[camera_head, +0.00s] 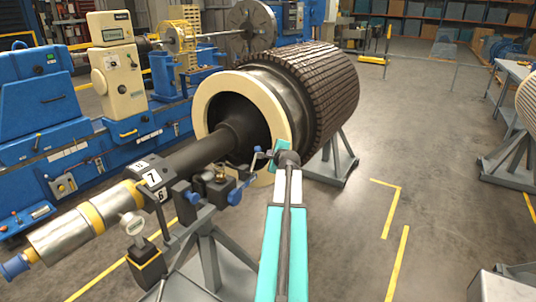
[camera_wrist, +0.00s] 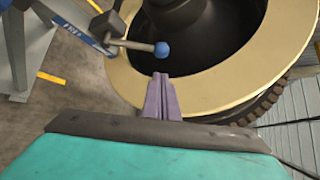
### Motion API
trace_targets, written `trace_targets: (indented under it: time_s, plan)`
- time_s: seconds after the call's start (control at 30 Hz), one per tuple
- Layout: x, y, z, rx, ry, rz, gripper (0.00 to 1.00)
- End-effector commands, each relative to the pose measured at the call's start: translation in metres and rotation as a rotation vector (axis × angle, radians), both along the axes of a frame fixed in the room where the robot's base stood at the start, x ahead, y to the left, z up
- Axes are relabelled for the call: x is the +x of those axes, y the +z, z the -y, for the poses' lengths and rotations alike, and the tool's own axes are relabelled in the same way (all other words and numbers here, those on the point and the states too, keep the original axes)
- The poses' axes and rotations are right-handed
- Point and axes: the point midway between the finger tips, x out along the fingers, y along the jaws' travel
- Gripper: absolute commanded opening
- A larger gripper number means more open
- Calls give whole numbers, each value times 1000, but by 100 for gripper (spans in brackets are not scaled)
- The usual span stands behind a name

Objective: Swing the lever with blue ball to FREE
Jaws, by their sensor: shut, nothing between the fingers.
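The lever (camera_wrist: 132,44) is a short grey bar with a blue ball (camera_wrist: 162,49) on its end, in the upper middle of the wrist view. It points right, across the dark opening of the large rotor's cream ring. My gripper (camera_wrist: 160,76) is shut and empty. Its fingertips appear just below the ball in the picture, with a small gap; depth between them is hard to judge. In the head view my gripper's teal body (camera_head: 280,152) is beside the stand's fittings, and the small lever (camera_head: 257,156) is partly hidden there. No FREE marking is readable.
The large rotor (camera_head: 310,85) with its cream ring (camera_head: 280,115) is close behind my gripper. Its dark shaft (camera_head: 215,148) runs left over the grey stand (camera_head: 205,255). Blue knobs (camera_head: 236,194) stick out near it. Open floor (camera_head: 430,190) lies to the right.

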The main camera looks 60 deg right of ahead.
Motion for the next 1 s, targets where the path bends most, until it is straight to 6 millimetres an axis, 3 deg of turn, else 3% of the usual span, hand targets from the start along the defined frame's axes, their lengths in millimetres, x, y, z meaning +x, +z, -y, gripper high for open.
trace_targets:
  time_s: [1.0]
  plan:
    - [61,-33,55,1,3,-1,0]
